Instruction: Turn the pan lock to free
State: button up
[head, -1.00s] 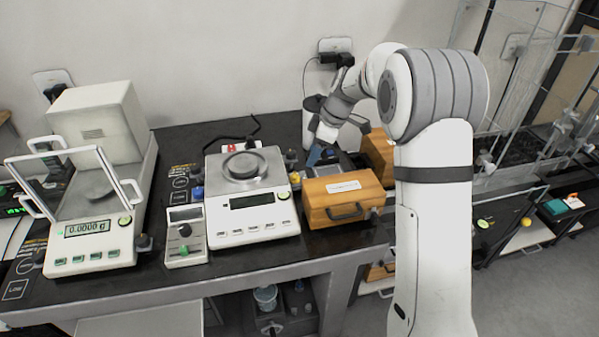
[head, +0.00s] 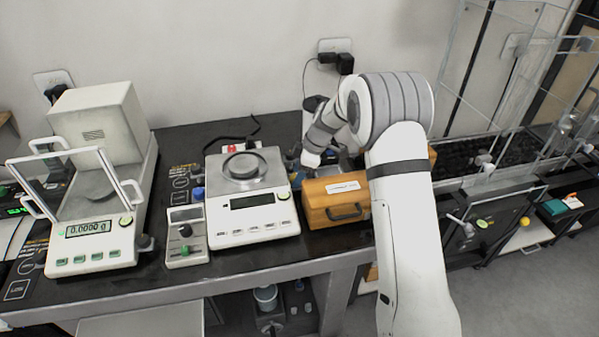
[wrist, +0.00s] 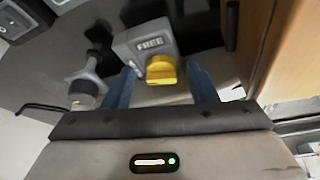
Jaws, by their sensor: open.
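The pan lock shows in the wrist view as a grey block (wrist: 145,42) with a plate reading FREE and a yellow knob (wrist: 161,70) on its near side. My gripper (wrist: 159,72) is open, with one blue finger on each side of the knob. The fingers look apart from it, though their depth against it is hard to judge. In the head view my wrist hangs beside the right edge of the middle balance (head: 262,220), and the lock there is hidden or too small to tell. Any second word on the lock is not visible.
A wooden case (head: 330,212) stands close on the right, and its side fills the right of the wrist view. A grey knobbed post (wrist: 85,85) stands left of the lock. An enclosed balance (head: 95,240) and small control box (head: 186,246) are farther left.

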jog(key=shift+c, duration=0.5)
jog(key=c, duration=0.9)
jog(key=shift+f+m+b, duration=0.15)
jog(key=shift+m+b, duration=0.15)
jog(key=shift+b, duration=0.3)
jog(key=shift+r+m+t+b, duration=0.2)
jog(key=shift+m+t+b, duration=0.1)
jog(key=shift+m+b, duration=0.2)
jog(key=o, duration=1)
